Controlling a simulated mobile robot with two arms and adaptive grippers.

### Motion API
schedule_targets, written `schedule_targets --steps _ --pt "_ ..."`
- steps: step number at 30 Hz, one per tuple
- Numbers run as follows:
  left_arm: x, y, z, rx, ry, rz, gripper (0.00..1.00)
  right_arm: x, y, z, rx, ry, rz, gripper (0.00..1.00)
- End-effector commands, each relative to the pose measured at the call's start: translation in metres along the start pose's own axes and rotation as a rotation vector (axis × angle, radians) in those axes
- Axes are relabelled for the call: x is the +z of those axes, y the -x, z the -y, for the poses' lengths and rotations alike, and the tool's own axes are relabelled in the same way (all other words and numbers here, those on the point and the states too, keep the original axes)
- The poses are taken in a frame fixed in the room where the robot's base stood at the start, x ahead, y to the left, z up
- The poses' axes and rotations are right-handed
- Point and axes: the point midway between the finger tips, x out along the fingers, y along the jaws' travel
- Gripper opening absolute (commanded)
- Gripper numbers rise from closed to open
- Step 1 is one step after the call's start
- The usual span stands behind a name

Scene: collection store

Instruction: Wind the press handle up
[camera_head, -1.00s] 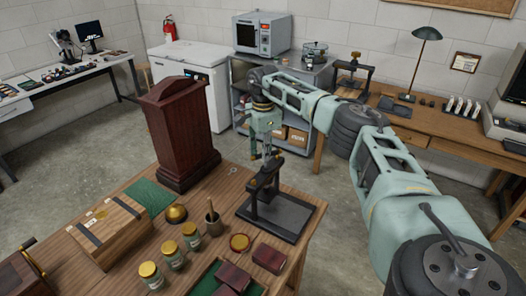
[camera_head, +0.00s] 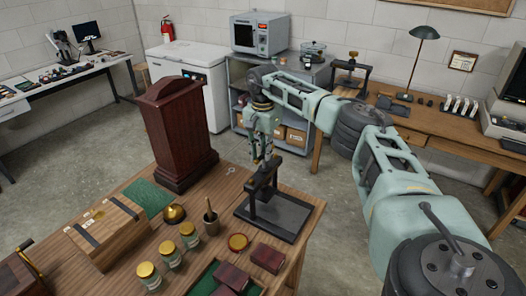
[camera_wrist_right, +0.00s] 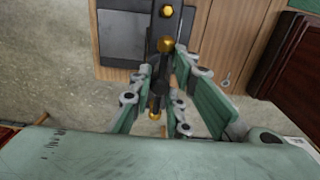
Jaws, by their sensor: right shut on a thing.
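The dark press (camera_head: 277,216) stands at the right end of the wooden table, with a flat base plate and an upright frame. My right gripper (camera_head: 265,158) reaches down to the top of the press from behind. In the right wrist view the press handle (camera_wrist_right: 161,84) is a dark bar with brass knobs, and my right gripper (camera_wrist_right: 163,74) is shut on it between its two fingers. The fingers partly hide the handle. The press base (camera_wrist_right: 122,35) shows beyond it. My left gripper is not in view.
A dark red wooden lectern (camera_head: 180,130) stands left of the press. A mortar with pestle (camera_head: 211,222), brass-lidded jars (camera_head: 169,254), a wooden box (camera_head: 108,230) and dark red boxes (camera_head: 268,258) share the table. A small key-like item (camera_head: 231,169) lies near the back edge.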

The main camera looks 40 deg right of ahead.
Motion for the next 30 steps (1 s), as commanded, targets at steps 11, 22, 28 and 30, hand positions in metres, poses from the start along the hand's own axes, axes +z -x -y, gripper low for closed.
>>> schedule_targets --steps 11,22,28,30 --pt "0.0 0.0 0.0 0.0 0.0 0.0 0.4 -0.001 0.004 0.004 -0.015 0.006 -0.004 0.0" --pt "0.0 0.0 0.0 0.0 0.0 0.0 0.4 0.0 0.002 0.002 -0.007 0.006 -0.001 0.27" --pt "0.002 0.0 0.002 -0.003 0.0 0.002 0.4 0.0 0.008 0.002 -0.005 0.006 0.0 0.27" --pt "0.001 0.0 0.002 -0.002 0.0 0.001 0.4 0.0 0.017 0.002 -0.006 0.006 -0.001 0.27"
